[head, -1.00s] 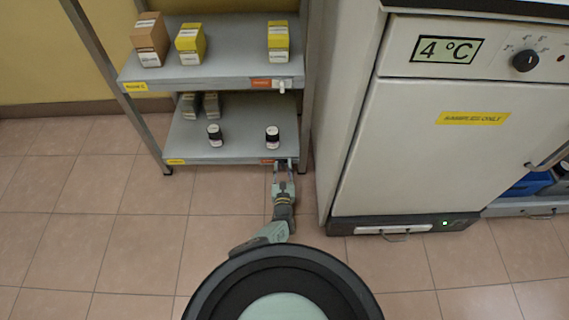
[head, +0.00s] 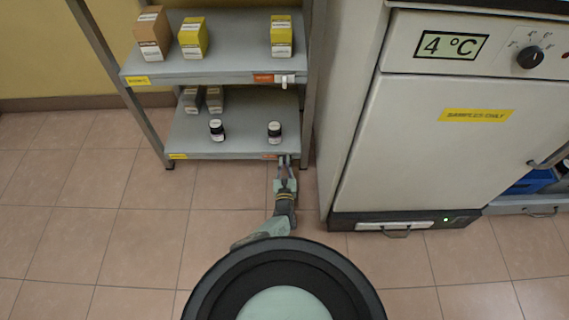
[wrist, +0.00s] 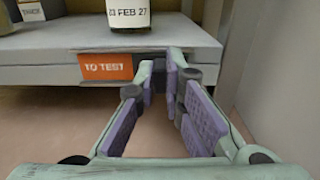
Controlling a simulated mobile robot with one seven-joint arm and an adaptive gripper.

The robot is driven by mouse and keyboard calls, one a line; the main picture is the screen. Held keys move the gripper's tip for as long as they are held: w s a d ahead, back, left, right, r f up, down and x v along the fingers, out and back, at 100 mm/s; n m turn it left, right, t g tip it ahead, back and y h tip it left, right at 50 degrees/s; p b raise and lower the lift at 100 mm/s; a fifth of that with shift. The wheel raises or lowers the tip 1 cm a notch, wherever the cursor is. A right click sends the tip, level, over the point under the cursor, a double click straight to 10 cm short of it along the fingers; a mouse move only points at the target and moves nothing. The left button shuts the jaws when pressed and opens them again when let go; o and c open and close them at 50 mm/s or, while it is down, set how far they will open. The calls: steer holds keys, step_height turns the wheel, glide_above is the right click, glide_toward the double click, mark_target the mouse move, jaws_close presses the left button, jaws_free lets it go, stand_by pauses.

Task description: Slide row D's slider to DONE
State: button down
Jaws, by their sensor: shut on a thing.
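Row D is not legible by name; my gripper (head: 284,158) is at the front edge of the lower shelf (head: 200,153), at its right end. In the wrist view my gripper (wrist: 161,66) has its purple-padded fingers drawn together at the tips, shut on the slider at this edge. An orange TO TEST label (wrist: 106,67) shows just left of the fingers. No DONE label shows on this edge in the wrist view.
Two dark bottles (head: 217,130) (head: 275,132) stand on the lower shelf, one just behind my gripper. The upper shelf (head: 210,72) carries boxes and has a white slider (head: 284,80) beside its orange label. A refrigerator (head: 425,150) stands close on the right.

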steer(key=shift+a, duration=0.1)
stand_by(0.3)
steer(key=a, duration=0.6)
steer(key=shift+a, duration=0.1)
steer(key=c, duration=1.7)
jaws_free()
steer(key=shift+a, duration=0.1)
steer(key=shift+d, duration=0.25)
